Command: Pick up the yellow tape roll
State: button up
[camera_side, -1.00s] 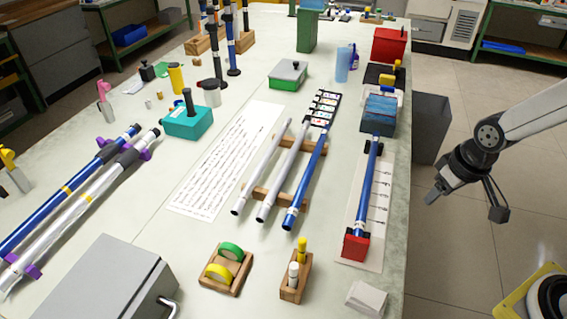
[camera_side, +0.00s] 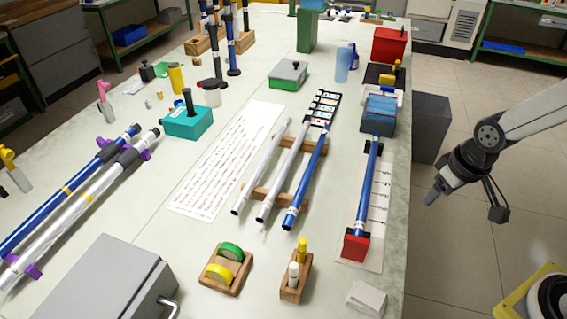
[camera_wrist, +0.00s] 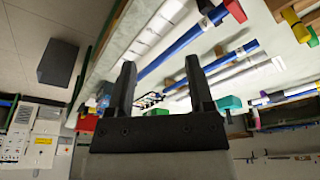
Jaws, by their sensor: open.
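The yellow tape roll (camera_side: 219,273) stands in a small wooden holder (camera_side: 234,287) near the front of the bench, beside a green tape roll (camera_side: 230,252). My gripper (camera_side: 432,198) is off the right edge of the bench, well to the right of the tape roll and apart from it. In the wrist view, my gripper (camera_wrist: 160,75) shows two spread fingers with nothing between them.
A wooden block with yellow and white markers (camera_side: 295,283) stands just right of the tape holder. A grey box (camera_side: 100,285) is to its left. Rods lie on wooden supports (camera_side: 262,198) behind. A blue rod in a red stop (camera_side: 354,245) and a white pad (camera_side: 367,299) lie nearer my gripper.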

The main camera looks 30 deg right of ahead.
jog(key=w+a+n, duration=0.2)
jog(key=w+a, duration=0.5)
jog(key=w, duration=0.1)
jog(key=n+y, duration=0.3)
jog(key=n, duration=0.4)
send_over(218, 267)
jog(key=s+d, duration=0.2)
jog(key=shift+t, duration=0.3)
jog(key=f, duration=1)
jog(key=shift+a, duration=0.2)
jog(key=shift+f, duration=0.1)
jog(key=shift+x, duration=1.15)
jog(key=shift+w+f, duration=0.1)
